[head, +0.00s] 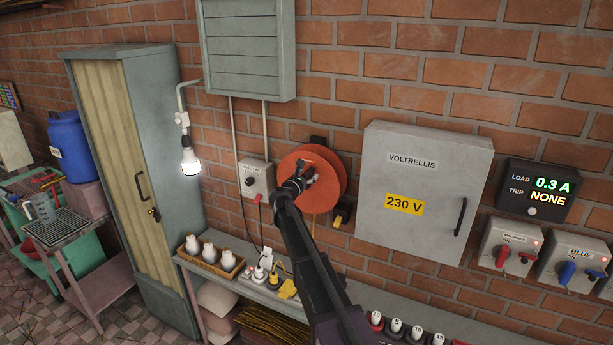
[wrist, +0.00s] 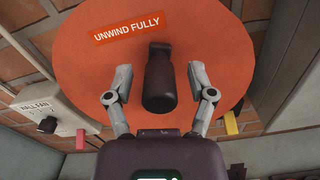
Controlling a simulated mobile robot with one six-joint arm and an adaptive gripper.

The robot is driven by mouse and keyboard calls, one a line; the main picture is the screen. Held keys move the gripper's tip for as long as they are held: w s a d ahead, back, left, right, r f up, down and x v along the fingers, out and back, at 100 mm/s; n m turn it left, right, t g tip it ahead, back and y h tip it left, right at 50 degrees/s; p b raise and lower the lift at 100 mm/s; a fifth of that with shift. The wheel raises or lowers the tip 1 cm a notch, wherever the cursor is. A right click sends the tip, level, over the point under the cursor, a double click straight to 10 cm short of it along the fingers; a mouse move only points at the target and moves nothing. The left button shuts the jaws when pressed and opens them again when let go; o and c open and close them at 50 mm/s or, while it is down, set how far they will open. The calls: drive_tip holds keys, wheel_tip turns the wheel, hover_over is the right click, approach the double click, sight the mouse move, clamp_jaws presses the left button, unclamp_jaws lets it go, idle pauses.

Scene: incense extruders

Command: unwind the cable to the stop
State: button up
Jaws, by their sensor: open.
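The orange cable reel (head: 331,182) is mounted on the brick wall, right of the small grey switch box. In the wrist view the reel's orange face (wrist: 90,75) fills the middle and carries a label reading "UNWIND FULLY" (wrist: 127,30). A dark crank handle (wrist: 158,82) sticks out from the face. My gripper (wrist: 157,85) is open, with one finger on each side of the handle and a visible gap on both sides. In the head view my gripper (head: 303,180) is in front of the reel and covers the handle. A yellow plug (head: 340,216) hangs at the reel's lower right.
The grey Voltrellis cabinet (head: 421,190) is close on the right, and the switch box (head: 256,181) on the left. Below, a bench (head: 360,293) holds sockets and plugs (head: 266,271) and a tray of bulbs (head: 211,258). A lit bulb (head: 190,162) hangs by the locker (head: 146,170).

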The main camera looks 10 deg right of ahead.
clamp_jaws()
drive_tip(key=shift+w+a, duration=0.1)
idle(0.3)
